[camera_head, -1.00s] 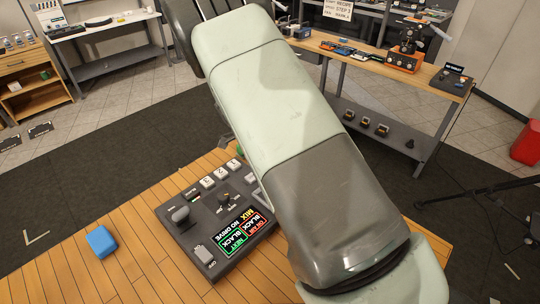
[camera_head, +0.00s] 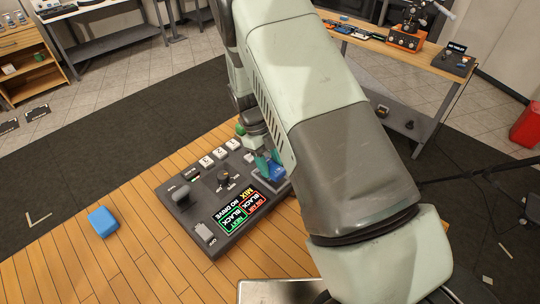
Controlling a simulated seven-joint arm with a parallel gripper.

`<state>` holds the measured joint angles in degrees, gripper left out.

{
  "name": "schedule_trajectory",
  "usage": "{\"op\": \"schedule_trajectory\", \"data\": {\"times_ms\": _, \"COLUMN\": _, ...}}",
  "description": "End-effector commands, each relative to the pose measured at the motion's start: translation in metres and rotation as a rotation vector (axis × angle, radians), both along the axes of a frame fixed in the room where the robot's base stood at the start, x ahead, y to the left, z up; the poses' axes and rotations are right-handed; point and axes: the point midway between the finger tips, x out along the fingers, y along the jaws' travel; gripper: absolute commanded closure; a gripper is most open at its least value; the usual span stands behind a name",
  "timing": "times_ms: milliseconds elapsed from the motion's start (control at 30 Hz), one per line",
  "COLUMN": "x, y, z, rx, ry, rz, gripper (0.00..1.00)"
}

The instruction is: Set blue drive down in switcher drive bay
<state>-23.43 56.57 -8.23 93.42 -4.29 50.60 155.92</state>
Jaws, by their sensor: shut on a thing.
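The switcher (camera_head: 215,247) is a dark grey console on the wooden table, with buttons, knobs and a small screen that reads "NO DRIVE". My gripper (camera_head: 267,158) points down over the switcher's right part, partly hidden by my arm. It is shut on the blue drive (camera_head: 277,172), of which only a small part shows. The drive is at or just above a grey recessed area at the switcher's right side, which looks like the drive bay (camera_head: 268,184). I cannot tell whether the drive touches the bay.
A loose blue block (camera_head: 103,221) lies on the wooden table (camera_head: 130,262) left of the switcher. A round green object (camera_head: 240,129) sits behind the switcher. A metallic surface (camera_head: 265,293) shows at the bottom edge. My arm hides the table's right part.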

Motion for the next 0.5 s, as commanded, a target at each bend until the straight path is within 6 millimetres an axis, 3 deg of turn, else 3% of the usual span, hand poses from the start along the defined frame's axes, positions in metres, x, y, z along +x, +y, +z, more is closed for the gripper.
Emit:
{"op": "schedule_trajectory", "data": {"times_ms": 200, "x": 0.0, "y": 0.0002, "z": -0.0119, "rx": 0.001, "ry": -0.001, "rz": 0.0, "gripper": 0.91}}
{"op": "schedule_trajectory", "data": {"times_ms": 500, "x": 0.0002, "y": 0.0003, "z": -0.0132, "rx": 0.0, "ry": -0.001, "rz": 0.001, "gripper": 0.91}}
